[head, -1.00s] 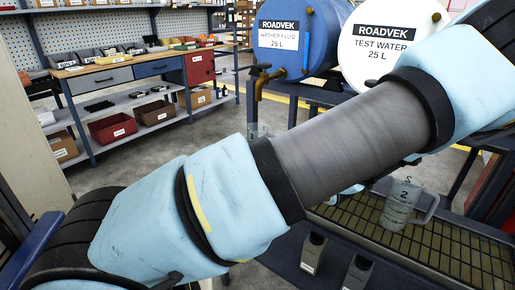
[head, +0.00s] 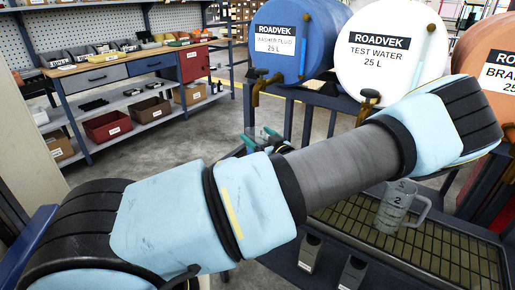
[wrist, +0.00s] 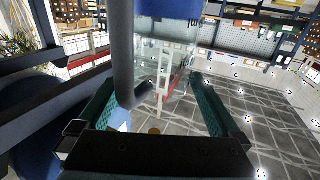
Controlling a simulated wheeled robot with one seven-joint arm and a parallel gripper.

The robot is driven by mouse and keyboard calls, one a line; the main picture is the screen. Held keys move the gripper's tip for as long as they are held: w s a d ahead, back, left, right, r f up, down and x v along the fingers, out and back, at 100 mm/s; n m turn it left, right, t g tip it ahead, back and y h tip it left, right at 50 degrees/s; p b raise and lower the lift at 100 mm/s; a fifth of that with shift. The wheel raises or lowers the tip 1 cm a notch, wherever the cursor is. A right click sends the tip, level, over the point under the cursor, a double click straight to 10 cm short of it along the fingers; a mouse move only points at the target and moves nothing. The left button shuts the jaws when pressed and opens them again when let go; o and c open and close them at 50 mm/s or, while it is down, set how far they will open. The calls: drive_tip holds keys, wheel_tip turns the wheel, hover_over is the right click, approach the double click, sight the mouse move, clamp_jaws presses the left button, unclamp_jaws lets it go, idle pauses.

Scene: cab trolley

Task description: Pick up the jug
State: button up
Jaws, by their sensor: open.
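A clear grey jug (head: 394,208) with a handle and a "2" on it stands upright on the grated tray (head: 440,250), right of my arm. My gripper (head: 260,138) has teal fingers and shows small beyond my forearm, near the brass tap below the blue drum. In the wrist view, my gripper (wrist: 155,82) is open. A see-through jug (wrist: 172,68) with a thick grey curved handle (wrist: 124,65) shows close, between and beyond the fingers. Whether a finger touches it I cannot tell. In the head view this second jug is hidden or too small to make out.
A blue washer fluid drum (head: 290,45), a white test water drum (head: 388,50) and an orange drum (head: 485,60) lie on the rack with taps in front.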

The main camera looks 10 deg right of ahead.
drive_tip(key=shift+w+a, duration=0.1)
drive_tip(key=shift+w, duration=0.2)
drive_tip(key=shift+c, duration=0.2)
clamp_jaws()
idle(0.4)
